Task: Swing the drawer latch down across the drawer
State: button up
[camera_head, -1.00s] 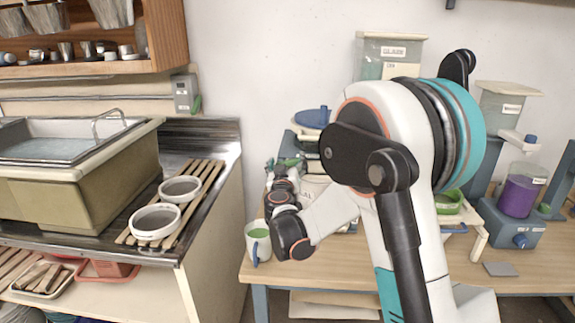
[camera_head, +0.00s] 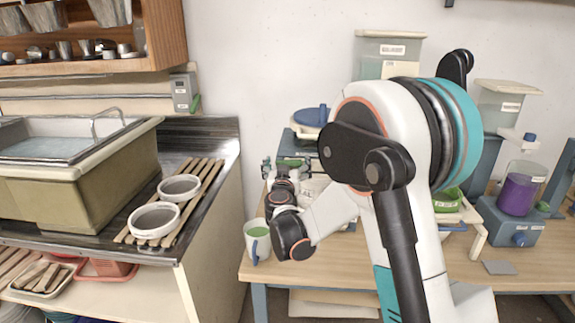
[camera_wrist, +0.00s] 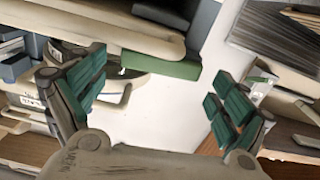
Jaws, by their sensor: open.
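My gripper (camera_head: 287,164) is open over the back left of the wooden table, partly hidden by my own arm in the head view. In the wrist view its two fingers with teal pads (camera_wrist: 155,100) are spread wide, with nothing held between them. A green block (camera_wrist: 160,66) lies ahead of the fingers, under a beige rounded bar (camera_wrist: 105,32); I cannot tell whether it is the latch. No drawer or drawer latch can be made out for sure in either view.
A white mug with green inside (camera_head: 257,240) stands near the table's left edge, below my gripper. A purple-filled jar (camera_head: 520,188) stands at the right. Two bowls (camera_head: 154,220) (camera_head: 179,188) sit on a slatted rack at the left.

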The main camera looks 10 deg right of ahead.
jog(key=v, duration=1.2)
